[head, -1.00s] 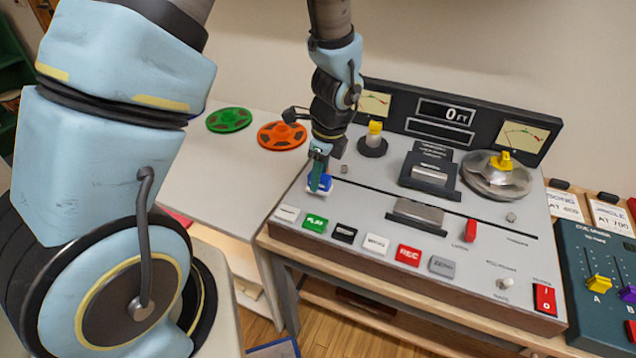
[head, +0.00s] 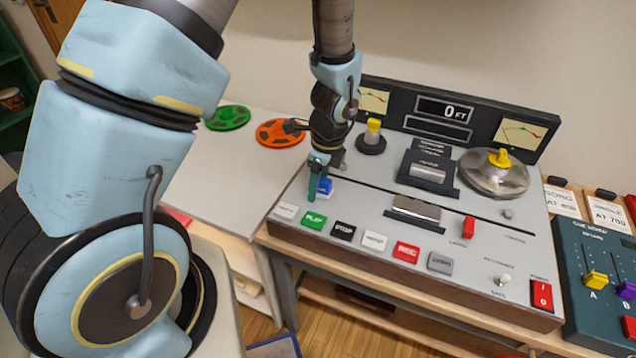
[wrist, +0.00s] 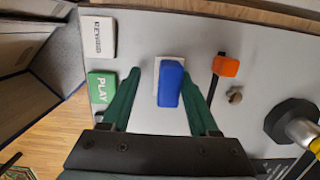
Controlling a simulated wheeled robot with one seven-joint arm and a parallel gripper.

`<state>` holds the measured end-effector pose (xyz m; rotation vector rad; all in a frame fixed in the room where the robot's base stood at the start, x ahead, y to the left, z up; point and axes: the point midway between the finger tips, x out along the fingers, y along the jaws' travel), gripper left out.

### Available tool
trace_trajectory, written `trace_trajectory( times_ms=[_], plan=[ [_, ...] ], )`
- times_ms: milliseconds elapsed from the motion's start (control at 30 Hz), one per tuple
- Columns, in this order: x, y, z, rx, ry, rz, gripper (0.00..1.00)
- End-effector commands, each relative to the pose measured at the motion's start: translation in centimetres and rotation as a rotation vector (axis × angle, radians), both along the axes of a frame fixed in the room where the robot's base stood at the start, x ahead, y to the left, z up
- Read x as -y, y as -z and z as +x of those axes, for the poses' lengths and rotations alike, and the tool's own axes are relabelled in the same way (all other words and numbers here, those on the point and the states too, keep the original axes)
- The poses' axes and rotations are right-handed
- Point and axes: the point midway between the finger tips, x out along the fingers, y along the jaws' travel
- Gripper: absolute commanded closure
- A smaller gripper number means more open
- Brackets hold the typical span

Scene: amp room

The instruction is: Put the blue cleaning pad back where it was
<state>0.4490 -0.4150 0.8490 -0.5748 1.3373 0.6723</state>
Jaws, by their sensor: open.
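The blue cleaning pad (head: 326,187) is on the left part of the tape machine's grey top, behind the PLAY button. In the wrist view the blue pad (wrist: 171,84) lies over a white patch (wrist: 157,82), which shows along its left side. My gripper (head: 318,190) points down at the pad. In the wrist view my gripper (wrist: 164,88) is open, with one green finger on each side of the pad. The right finger is close beside the pad; I cannot tell if it touches. A gap shows at the left finger.
The PLAY button (wrist: 103,87) and REWIND button (wrist: 98,37) are left of the fingers. An orange block (wrist: 228,65) on a dark slot and a small knob (wrist: 235,96) are to the right. Green (head: 228,117) and orange (head: 281,132) reels lie on the side table.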

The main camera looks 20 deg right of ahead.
Motion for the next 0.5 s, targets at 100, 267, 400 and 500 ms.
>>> trace_trajectory(
  times_ms=[100,267,400,500],
  plan=[
    [0.0,0.0,0.0,0.000,0.000,0.000,0.38],
    [0.1,-0.5,0.0,0.001,0.000,-0.001,0.38],
    [0.3,-2.0,-0.1,0.002,-0.001,-0.004,0.38],
    [0.5,-3.6,-0.2,0.003,-0.001,-0.006,0.38]
  ],
)
